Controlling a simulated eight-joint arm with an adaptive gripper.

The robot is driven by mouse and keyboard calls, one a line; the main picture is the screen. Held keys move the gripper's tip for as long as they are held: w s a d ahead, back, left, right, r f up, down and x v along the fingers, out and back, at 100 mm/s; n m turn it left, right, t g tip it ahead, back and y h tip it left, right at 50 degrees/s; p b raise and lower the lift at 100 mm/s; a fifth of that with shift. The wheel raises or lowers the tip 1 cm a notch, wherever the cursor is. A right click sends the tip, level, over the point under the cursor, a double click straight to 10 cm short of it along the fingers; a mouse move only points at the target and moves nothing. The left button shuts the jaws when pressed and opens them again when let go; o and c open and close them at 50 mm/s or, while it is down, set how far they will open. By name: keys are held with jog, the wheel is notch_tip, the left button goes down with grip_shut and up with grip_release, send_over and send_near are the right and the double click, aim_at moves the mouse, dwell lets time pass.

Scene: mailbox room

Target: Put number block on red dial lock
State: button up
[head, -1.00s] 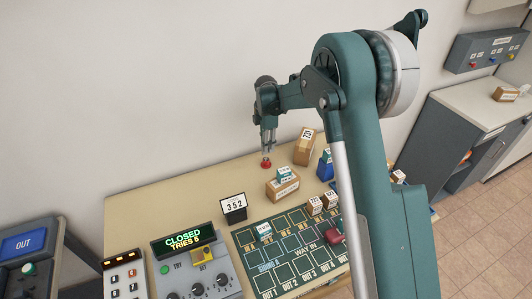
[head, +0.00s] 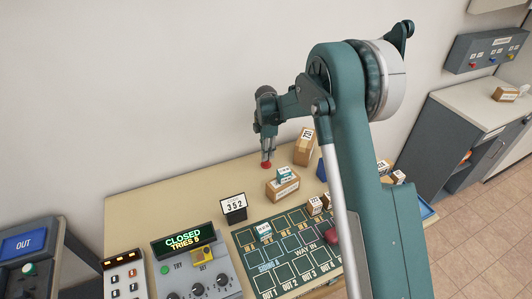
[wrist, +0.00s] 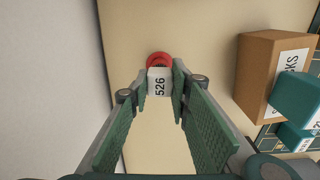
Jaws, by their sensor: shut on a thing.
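The red dial lock (head: 266,165) lies on the beige table near the wall. It also shows in the wrist view (wrist: 159,60) as a red round thing, partly hidden by the number block. My gripper (head: 267,157) points down right above it. In the wrist view my gripper (wrist: 160,88) is shut on a small white number block (wrist: 159,82) reading 526. The block sits between the fingertips, overlapping the near edge of the red lock in that view. I cannot tell whether it touches the lock.
A brown box (head: 283,188) with a teal block on it stands close to the right, and a taller brown box (head: 304,148) stands beyond. A 352 sign (head: 234,207), a green board (head: 285,250) and a CLOSED display (head: 183,240) are nearer. The table left of the lock is clear.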

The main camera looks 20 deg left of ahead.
jog(key=shift+f, duration=0.15)
jog(key=o, duration=0.7)
jog(key=shift+o, duration=0.2)
notch_tip(320, 180, up, 12)
jog(key=shift+r, duration=0.2)
dwell(0.3)
dwell(0.6)
